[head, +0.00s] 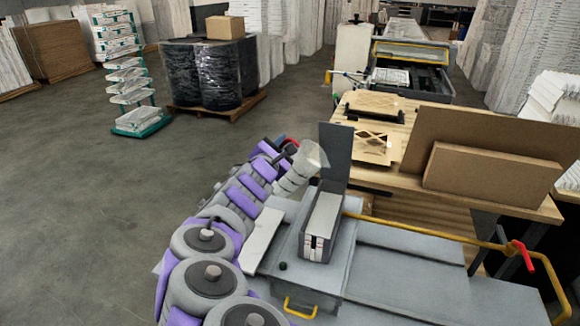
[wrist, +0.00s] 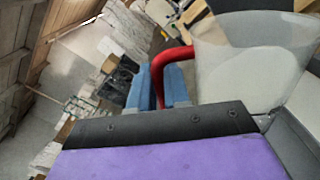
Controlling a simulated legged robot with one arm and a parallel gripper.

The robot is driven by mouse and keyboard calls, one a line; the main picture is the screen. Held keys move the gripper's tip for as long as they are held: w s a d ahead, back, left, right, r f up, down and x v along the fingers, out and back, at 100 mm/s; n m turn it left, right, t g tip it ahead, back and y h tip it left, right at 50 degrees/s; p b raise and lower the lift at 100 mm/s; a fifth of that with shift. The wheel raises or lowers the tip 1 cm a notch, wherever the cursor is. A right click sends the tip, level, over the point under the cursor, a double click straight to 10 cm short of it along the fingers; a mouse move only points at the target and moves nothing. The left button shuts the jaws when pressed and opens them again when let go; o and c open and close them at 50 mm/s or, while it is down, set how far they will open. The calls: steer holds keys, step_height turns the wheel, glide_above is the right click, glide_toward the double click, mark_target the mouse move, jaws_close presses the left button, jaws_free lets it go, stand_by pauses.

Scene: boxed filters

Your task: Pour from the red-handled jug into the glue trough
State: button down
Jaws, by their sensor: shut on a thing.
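The jug is a translucent, pale vessel (head: 314,156) with a red handle (head: 291,143). In the wrist view, the jug body (wrist: 252,65) fills the upper right and the red handle (wrist: 170,62) curves to its left. My gripper (wrist: 160,88) is shut on the handle with its blue fingers. In the head view the jug appears tilted, its wide end to the right, beside a dark upright plate. What I take for the glue trough is a narrow grey channel with a pale inside (head: 322,217), below and right of the jug.
The dark upright plate (head: 336,155) stands behind the trough. A yellow rail with a red lever (head: 524,256) runs to the right. A wooden bench (head: 400,180) with brown boards (head: 490,176) stands behind. Open floor lies at left, with a wrapped pallet (head: 205,75) beyond.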

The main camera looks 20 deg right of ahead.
steer(key=shift+s+d+m+b, duration=0.2)
steer(key=shift+m+b, duration=0.35)
steer(key=shift+b, duration=0.4)
steer(key=shift+s+d+m+b, duration=0.1)
steer(key=shift+d+m+b, duration=0.1)
steer(key=shift+m+b, duration=0.55)
stand_by(2.4)
steer(key=shift+s+d+f+m+b, duration=0.2)
steer(key=shift+d+m+b, duration=0.2)
steer(key=shift+b, duration=1)
stand_by(2.5)
